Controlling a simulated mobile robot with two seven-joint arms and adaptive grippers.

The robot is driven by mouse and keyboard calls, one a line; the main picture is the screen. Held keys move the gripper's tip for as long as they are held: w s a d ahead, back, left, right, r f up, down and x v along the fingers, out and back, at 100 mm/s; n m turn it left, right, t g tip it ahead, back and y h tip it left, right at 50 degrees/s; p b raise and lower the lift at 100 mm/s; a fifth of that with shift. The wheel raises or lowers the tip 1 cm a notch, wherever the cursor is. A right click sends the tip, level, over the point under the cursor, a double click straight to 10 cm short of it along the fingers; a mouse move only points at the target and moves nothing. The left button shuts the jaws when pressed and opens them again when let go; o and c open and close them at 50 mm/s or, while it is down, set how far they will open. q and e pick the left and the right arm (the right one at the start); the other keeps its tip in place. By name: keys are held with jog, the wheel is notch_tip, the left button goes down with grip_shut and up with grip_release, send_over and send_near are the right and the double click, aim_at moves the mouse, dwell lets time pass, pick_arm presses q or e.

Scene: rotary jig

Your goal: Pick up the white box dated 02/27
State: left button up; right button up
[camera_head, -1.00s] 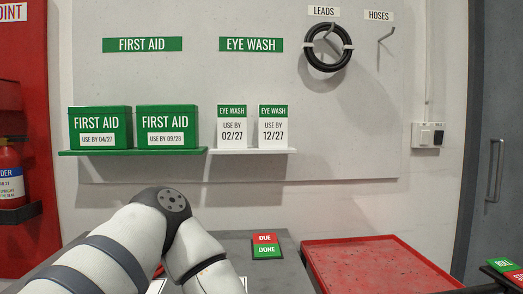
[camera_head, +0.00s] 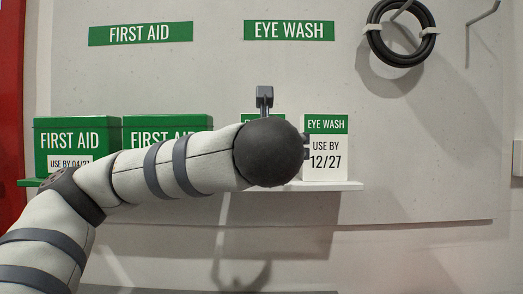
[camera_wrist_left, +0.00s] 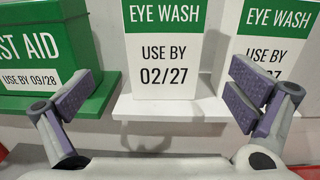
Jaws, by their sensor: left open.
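The white eye wash box dated 02/27 (camera_wrist_left: 166,88) stands upright on the white shelf (camera_wrist_left: 130,107), in the middle of the left wrist view. In the head view my left arm hides almost all of it; only a green strip of its top (camera_head: 249,118) shows. My left gripper (camera_wrist_left: 163,98) is open and empty. Its fingers are spread to either side of the box in the wrist view, apart from it. In the head view the gripper is mostly hidden behind my wrist. The similar box dated 12/27 (camera_head: 326,165) stands just right of it. My right gripper is not in view.
Green first aid boxes (camera_head: 78,140) stand on a green shelf at the left; the one dated 09/28 (camera_wrist_left: 45,45) is close to my left finger. My right finger overlaps the 12/27 box in the wrist view. A black hose coil (camera_head: 374,42) hangs at upper right.

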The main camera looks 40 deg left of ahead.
pick_arm(q)
jog(key=x, duration=0.7)
jog(key=r+x, duration=0.1)
jog(key=x, duration=0.3)
jog(key=shift+w, duration=0.35)
jog(key=c, duration=1.6)
